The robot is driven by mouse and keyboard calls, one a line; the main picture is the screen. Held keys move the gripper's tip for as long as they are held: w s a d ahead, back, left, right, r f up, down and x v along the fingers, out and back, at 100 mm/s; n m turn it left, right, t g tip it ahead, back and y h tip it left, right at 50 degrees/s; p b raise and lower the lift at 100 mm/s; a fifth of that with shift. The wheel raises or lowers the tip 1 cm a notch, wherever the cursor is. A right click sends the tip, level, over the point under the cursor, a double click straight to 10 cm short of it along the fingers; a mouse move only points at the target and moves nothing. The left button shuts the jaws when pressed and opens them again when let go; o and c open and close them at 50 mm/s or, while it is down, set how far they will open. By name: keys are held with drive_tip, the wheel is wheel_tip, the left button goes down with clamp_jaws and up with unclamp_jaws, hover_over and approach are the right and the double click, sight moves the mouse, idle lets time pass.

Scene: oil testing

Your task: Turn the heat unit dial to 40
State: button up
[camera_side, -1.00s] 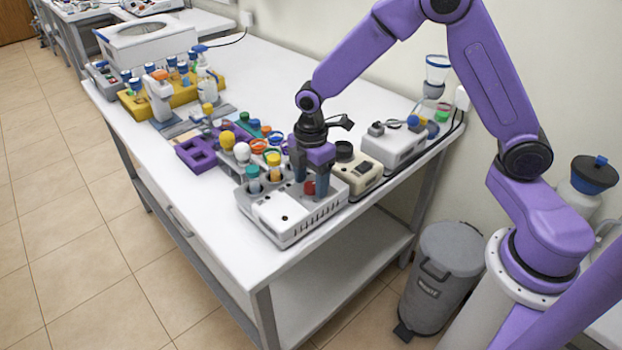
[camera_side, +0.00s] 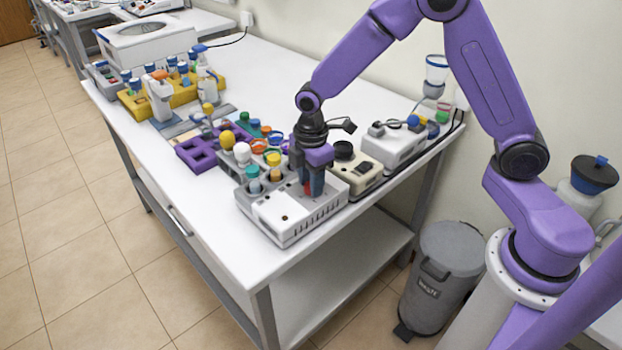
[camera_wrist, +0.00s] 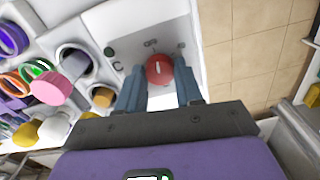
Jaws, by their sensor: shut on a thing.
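The heat unit (camera_side: 287,214) is a white-grey box near the table's front corner, with tubes standing in its left part. Its red dial (camera_wrist: 159,69) carries a white mark, which points along the picture's vertical in the wrist view. A bit of the dial's red also shows in the side view (camera_side: 306,188). My gripper (camera_wrist: 161,82) points down over the unit, its two blue-grey fingers on either side of the dial and shut on it. Printing around the dial is too small to read.
A beige device with a black round top (camera_side: 352,168) stands close to the right of my gripper. Tubes with a white cap (camera_side: 242,152) and a yellow cap stand just left. A purple rack (camera_side: 196,155) is farther left. The table's front edge is close.

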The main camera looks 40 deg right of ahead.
drive_tip(key=m, duration=1)
drive_tip(key=shift+m, duration=0.3)
idle(0.4)
drive_tip(key=o, duration=1)
drive_tip(key=shift+o, duration=0.2)
drive_tip(key=shift+r, duration=0.1)
wheel_tip(320, 180, up, 17)
drive_tip(key=shift+r, duration=0.15)
